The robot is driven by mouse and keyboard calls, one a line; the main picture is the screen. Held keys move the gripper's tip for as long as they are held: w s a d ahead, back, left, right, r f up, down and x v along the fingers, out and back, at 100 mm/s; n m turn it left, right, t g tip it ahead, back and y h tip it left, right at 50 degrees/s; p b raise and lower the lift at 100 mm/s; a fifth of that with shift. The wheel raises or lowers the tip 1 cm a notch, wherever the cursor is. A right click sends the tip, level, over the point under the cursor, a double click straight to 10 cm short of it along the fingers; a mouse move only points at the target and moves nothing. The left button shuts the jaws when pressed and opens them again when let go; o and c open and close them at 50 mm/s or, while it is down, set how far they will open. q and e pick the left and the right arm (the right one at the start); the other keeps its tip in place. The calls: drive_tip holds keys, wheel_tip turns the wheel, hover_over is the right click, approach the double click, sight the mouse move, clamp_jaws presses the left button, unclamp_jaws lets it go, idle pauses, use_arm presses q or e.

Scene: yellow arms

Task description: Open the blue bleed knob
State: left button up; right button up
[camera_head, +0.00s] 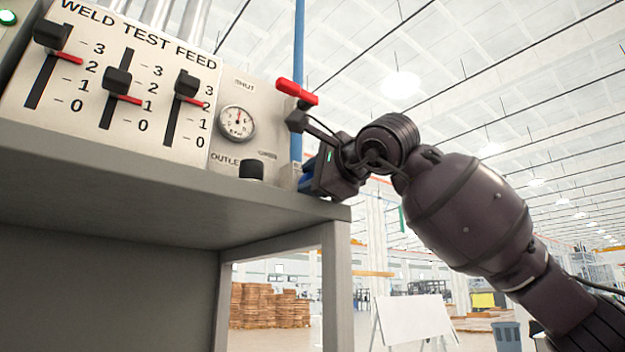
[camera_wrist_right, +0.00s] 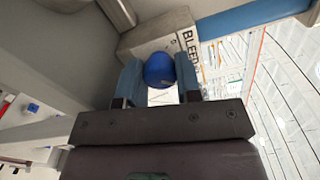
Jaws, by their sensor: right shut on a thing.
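The blue bleed knob (camera_wrist_right: 159,70) shows in the right wrist view, between the two fingers of my right gripper (camera_wrist_right: 160,84). The fingers are shut on it. A grey block lettered "BLEED" (camera_wrist_right: 158,34) sits just behind the knob. In the head view my right gripper (camera_head: 312,182) is at the right end of the bench top, below the red handle, and its body hides the knob. My left gripper is in neither view.
A panel with three sliders (camera_head: 112,75) stands on the grey bench (camera_head: 150,185). Beside it are a pressure gauge (camera_head: 237,123), a black outlet knob (camera_head: 251,170), a red handle (camera_head: 297,91) and a blue vertical pipe (camera_head: 298,45). Open hall lies to the right.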

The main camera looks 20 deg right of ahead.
drive_tip(key=shift+m, duration=0.4)
drive_tip(key=o, duration=0.9)
